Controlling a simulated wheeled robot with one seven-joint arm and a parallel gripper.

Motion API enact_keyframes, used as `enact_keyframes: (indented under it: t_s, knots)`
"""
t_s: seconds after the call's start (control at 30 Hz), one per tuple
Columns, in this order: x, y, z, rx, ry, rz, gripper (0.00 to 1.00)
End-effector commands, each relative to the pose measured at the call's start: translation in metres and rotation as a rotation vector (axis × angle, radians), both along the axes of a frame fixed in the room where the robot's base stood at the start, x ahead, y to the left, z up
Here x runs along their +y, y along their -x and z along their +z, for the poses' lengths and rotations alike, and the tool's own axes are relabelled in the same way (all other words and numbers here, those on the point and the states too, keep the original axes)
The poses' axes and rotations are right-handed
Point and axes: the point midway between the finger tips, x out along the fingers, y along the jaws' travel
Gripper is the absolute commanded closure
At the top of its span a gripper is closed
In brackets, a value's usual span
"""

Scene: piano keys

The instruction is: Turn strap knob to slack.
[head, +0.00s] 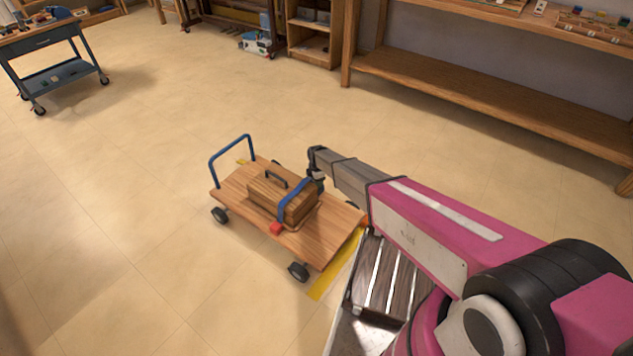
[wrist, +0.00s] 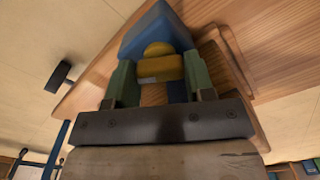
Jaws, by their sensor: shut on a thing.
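The strap knob (wrist: 160,68) is yellow and shows in the wrist view, between the two green finger pads of my gripper (wrist: 160,85). My gripper is shut on it. Behind the knob is a blue strap part (wrist: 155,34). In the head view the blue strap (head: 292,203) runs over a wooden case (head: 268,198) with a dark handle, and a red-orange piece (head: 277,229) sits at its near lower end. My gripper (head: 317,180) is at the strap's far end, beside the case; the knob is hidden there. The knob's turn setting cannot be read.
The case sits on a wooden cart (head: 325,236) with black wheels and a blue push handle (head: 231,150). Yellow tape (head: 335,268) marks the floor beside it. A workbench (head: 480,95) stands behind and a blue trolley (head: 55,50) at far left. Floor left of the cart is clear.

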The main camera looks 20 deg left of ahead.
Motion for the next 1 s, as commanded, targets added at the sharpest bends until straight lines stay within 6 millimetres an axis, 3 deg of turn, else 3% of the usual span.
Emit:
enact_keyframes:
  t_s: [0.27,0.3,0.37,0.77,1.0]
  knots:
    - [0.0,0.0,0.0,0.001,-0.001,0.0,0.75]
    - [0.0,0.0,0.0,0.001,-0.001,0.0,0.45]
    - [0.0,0.0,0.0,0.001,-0.001,0.0,0.26]
    - [0.0,0.0,0.004,0.0,0.0,0.001,0.26]
    - [-0.001,0.001,0.03,-0.001,-0.001,0.001,0.26]
